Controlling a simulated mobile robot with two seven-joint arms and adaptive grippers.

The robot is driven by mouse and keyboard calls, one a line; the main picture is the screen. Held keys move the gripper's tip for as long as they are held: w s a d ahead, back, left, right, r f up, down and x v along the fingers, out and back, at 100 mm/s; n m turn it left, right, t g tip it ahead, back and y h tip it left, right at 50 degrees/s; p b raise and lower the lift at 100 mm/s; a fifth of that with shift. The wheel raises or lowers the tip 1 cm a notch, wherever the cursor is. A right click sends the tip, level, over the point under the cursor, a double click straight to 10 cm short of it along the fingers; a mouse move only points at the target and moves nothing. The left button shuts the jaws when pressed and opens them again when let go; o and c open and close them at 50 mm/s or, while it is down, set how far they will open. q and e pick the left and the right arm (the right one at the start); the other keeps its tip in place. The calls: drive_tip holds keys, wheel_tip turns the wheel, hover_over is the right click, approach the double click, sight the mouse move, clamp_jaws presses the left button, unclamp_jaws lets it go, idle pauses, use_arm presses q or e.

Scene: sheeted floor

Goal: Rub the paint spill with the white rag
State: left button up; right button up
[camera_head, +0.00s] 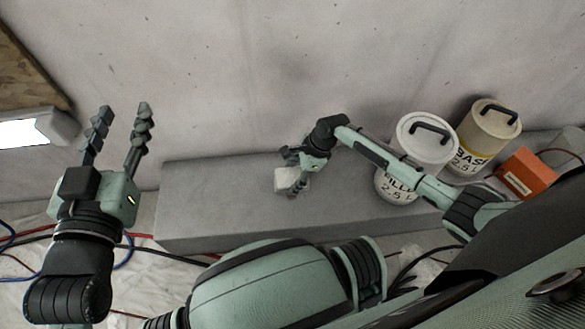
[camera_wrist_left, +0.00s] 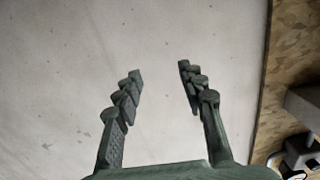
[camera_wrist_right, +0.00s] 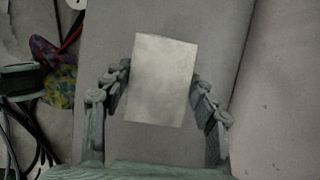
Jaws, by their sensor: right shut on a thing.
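The white rag (camera_head: 288,180) looks like a pale rectangular block over the long grey ledge. It also shows in the right wrist view (camera_wrist_right: 160,80). My right gripper (camera_head: 296,174) is shut on it, with a finger at each side. I cannot tell whether the rag touches the ledge. A patch of yellow, blue and pink (camera_wrist_right: 57,70), perhaps the paint spill, shows left of the ledge in the right wrist view. I cannot make it out in the head view. My left gripper (camera_head: 120,125) is open and empty, raised at the left before the wall.
The grey ledge (camera_head: 205,200) runs along the pale wall. Two paint buckets (camera_head: 425,145) (camera_head: 484,135) and an orange box (camera_head: 526,174) stand at its right. Cables (camera_head: 150,250) lie on the sheeted floor. A lit white lamp (camera_head: 30,131) is at far left.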

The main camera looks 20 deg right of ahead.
drive_tip(key=shift+r+p, duration=0.5)
drive_tip(key=shift+p, duration=0.05)
drive_tip(key=shift+r+p, duration=0.35)
drive_tip(key=shift+p, duration=0.1)
drive_tip(key=shift+r+p, duration=0.35)
drive_tip(key=shift+p, duration=0.1)
use_arm(q)
drive_tip(key=s+a+f+g+y, duration=0.2)
drive_tip(key=s+a+f+g, duration=0.2)
drive_tip(key=a+f, duration=0.2)
drive_tip(key=s+a+f+n+g+y, duration=0.1)
drive_tip(key=s+a+f+g+y, duration=0.2)
drive_tip(key=a+f, duration=0.4)
drive_tip(key=shift+s+a+f+g+y+p, duration=0.15)
drive_tip(key=shift+s+f+g+y+p, duration=0.25)
drive_tip(key=shift+s+f+g, duration=0.65)
use_arm(e)
drive_tip(key=shift+r, duration=0.35)
use_arm(q)
drive_tip(key=shift+w+r+g, duration=0.2)
drive_tip(key=shift+r+g, duration=0.05)
drive_tip(key=shift+r, duration=0.05)
